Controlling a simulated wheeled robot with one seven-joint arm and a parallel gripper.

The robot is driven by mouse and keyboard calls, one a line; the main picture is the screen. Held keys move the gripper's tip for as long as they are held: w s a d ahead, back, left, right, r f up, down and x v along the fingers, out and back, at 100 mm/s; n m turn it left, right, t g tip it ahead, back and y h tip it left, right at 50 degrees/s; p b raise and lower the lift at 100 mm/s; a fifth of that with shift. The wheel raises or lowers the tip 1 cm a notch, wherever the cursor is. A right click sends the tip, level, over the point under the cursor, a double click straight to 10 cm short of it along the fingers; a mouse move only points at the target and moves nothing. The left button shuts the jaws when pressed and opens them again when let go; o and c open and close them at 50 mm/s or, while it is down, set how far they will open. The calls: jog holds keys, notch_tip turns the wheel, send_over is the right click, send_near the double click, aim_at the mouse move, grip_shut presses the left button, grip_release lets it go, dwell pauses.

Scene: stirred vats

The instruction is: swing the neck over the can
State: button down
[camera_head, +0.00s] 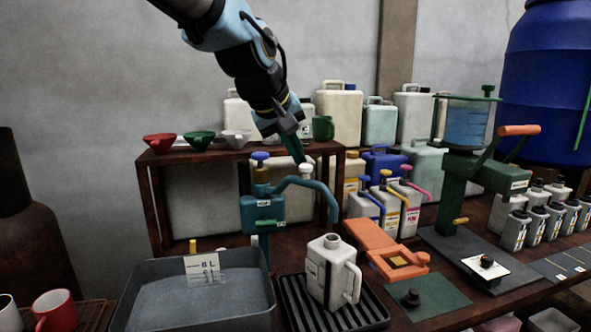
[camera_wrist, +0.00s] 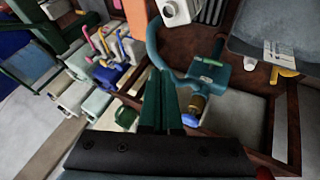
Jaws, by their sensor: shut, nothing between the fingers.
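The teal neck (camera_head: 318,187) curves out from the teal pump body (camera_head: 262,212) and bends down at its right end. The white can (camera_head: 322,272) stands upright on a black slatted tray. In the head view the neck's end hangs just above the can's mouth; whether it lines up in depth I cannot tell. In the wrist view the neck (camera_wrist: 153,42) ends beside the can (camera_wrist: 178,12). My gripper (camera_head: 298,158) is shut and empty, pointing down above and behind the neck, seemingly apart from it. Its green fingers (camera_wrist: 162,82) also show in the wrist view.
A grey basin (camera_head: 200,292) marked 6 L stands left of the can. An orange-framed device (camera_head: 385,246) lies to the right. Several canisters and a green stand (camera_head: 460,190) fill the right.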

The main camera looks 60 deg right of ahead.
jog(key=shift+s+a+r+b, duration=0.1)
jog(key=shift+s+a+r, duration=0.2)
jog(key=shift+r, duration=0.25)
jog(key=shift+s+a+r+b, duration=0.15)
jog(key=shift+s+a+r, duration=0.15)
jog(key=shift+r, duration=0.2)
jog(key=shift+s+a+r+b, duration=0.1)
jog(key=shift+s+a+r, duration=0.1)
jog(key=shift+a+r, duration=0.3)
jog(key=shift+d, duration=0.1)
